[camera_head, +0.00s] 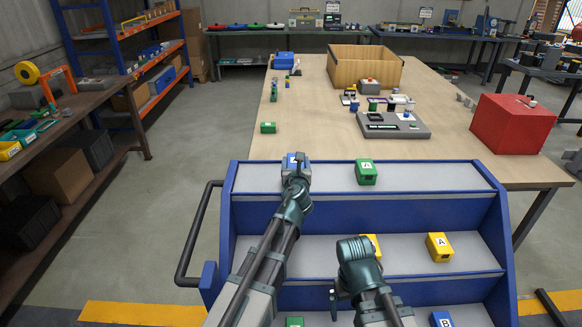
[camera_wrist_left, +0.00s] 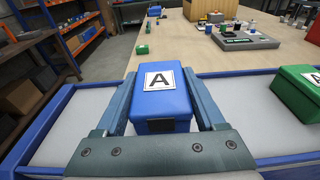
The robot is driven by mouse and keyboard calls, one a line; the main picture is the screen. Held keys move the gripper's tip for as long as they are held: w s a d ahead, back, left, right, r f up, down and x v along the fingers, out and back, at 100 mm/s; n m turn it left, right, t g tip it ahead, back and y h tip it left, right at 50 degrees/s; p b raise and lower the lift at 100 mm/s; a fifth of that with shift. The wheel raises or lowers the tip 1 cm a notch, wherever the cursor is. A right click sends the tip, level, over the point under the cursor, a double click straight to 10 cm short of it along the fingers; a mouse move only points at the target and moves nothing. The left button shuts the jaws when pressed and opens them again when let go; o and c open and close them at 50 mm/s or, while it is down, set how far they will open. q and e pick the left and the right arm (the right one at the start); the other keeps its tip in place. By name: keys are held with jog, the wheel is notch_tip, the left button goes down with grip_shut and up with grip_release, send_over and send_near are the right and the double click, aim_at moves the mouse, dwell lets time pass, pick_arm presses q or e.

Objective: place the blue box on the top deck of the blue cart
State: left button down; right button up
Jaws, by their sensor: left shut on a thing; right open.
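The blue box marked A (camera_wrist_left: 158,104) is upright between the fingers of my left gripper (camera_wrist_left: 160,112) in the left wrist view. In the head view my left gripper (camera_head: 296,164) is at the left part of the blue cart's top deck (camera_head: 425,174) and mostly covers the box. The gripper is shut on the box. I cannot tell whether the box touches the deck. A green box marked A (camera_head: 366,172) sits on the same deck, to the right. My right gripper (camera_head: 355,250) is open and empty in front of the middle deck; its fingertips are hard to make out.
Yellow boxes (camera_head: 439,247) sit on the middle deck. A green box (camera_head: 294,322) and a blue box marked B (camera_head: 441,319) are lower down. Behind the cart, a wooden table (camera_head: 330,135) holds a red box (camera_head: 512,123) and an open carton (camera_head: 365,66). The top deck's right end is clear.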

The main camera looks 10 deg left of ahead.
aim_at(295, 166)
pick_arm(q)
jog(key=shift+w+a, duration=0.1)
jog(key=shift+w, duration=0.4)
jog(key=shift+w+a+f+b, duration=0.2)
jog(key=shift+w, duration=0.25)
jog(key=shift+w+a+f+b, duration=0.15)
jog(key=shift+w, duration=0.25)
notch_tip(295, 166, down, 3)
jog(key=b, duration=0.2)
jog(key=shift+s+d+r+b, duration=0.1)
jog(key=shift+s+r+b, duration=0.1)
jog(key=shift+b, duration=0.2)
jog(key=shift+f, duration=0.2)
jog(key=shift+f+b, duration=0.15)
jog(key=shift+b, duration=0.15)
grip_release()
